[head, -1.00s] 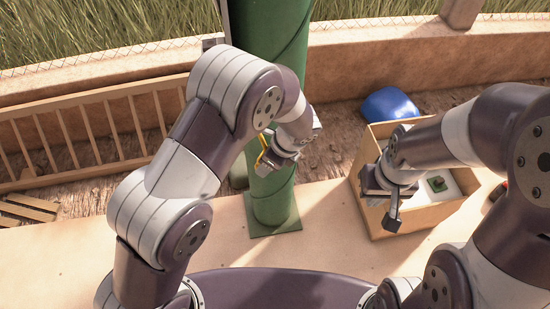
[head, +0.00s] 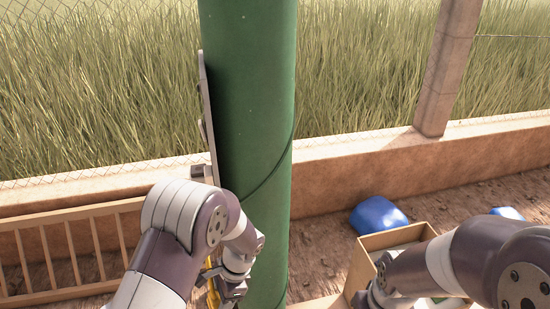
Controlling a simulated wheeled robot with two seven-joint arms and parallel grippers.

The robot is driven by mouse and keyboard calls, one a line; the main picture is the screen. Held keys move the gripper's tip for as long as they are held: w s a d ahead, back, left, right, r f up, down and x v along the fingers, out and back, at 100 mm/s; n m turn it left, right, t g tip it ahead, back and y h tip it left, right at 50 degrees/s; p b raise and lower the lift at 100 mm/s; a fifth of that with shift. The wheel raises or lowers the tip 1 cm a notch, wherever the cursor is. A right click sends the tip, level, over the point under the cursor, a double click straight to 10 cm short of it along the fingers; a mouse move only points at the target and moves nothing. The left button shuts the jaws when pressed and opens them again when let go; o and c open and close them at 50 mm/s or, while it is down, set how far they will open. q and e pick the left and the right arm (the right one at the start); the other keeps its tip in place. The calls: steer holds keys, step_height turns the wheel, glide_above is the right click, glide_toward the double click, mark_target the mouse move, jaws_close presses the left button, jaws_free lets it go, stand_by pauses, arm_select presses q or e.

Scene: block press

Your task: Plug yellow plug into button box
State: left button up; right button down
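A yellow thing (head: 212,284), perhaps the yellow plug or its cable, shows beside my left gripper (head: 229,291) near the bottom edge. The gripper is in front of the green post's lower left side. Its fingers are small and partly hidden, so I cannot tell whether it holds the yellow thing. A thin grey plate (head: 207,110) stands edge-on along the post's left side, with a small grey block low on it. I cannot tell whether this is the button box; no buttons show. My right gripper (head: 369,299) is at the cardboard box's left side, partly cut off; its opening is unclear.
The thick green post (head: 250,90) rises through the middle, with a cable on it. An open cardboard box (head: 378,242) stands lower right, a blue object (head: 378,215) behind it. A wooden rack (head: 70,240) is at left. A low wall (head: 350,175) and fence lie behind.

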arm_select(q)
steer(key=a+n, duration=0.1)
steer(key=a, duration=0.1)
steer(key=a+n+g, duration=0.1)
steer(key=a, duration=0.2)
steer(key=shift+s+a+f, duration=0.15)
steer(key=shift+a+f, duration=0.05)
steer(key=shift+a, duration=0.15)
steer(key=shift+d, duration=0.1)
steer(key=d+r+m+t, duration=0.1)
steer(key=d+r+m, duration=0.2)
steer(key=d, duration=0.4)
steer(key=d+r+m+t, duration=0.2)
steer(key=d+r+m, duration=0.1)
steer(key=d+m, duration=0.2)
steer(key=shift+d+r+y, duration=0.2)
steer(key=shift+d+y, duration=0.1)
steer(key=shift+d, duration=0.55)
steer(key=w+d+f+m+t, duration=0.1)
steer(key=w+d+f+m, duration=0.2)
steer(key=f+m, duration=0.1)
steer(key=shift+w+d+f+t, duration=0.2)
steer(key=shift+w+f+t, duration=0.1)
steer(key=shift+w, duration=0.05)
steer(key=shift+a+m+h, duration=0.1)
steer(key=shift+m+h, duration=0.2)
steer(key=shift+h, duration=0.1)
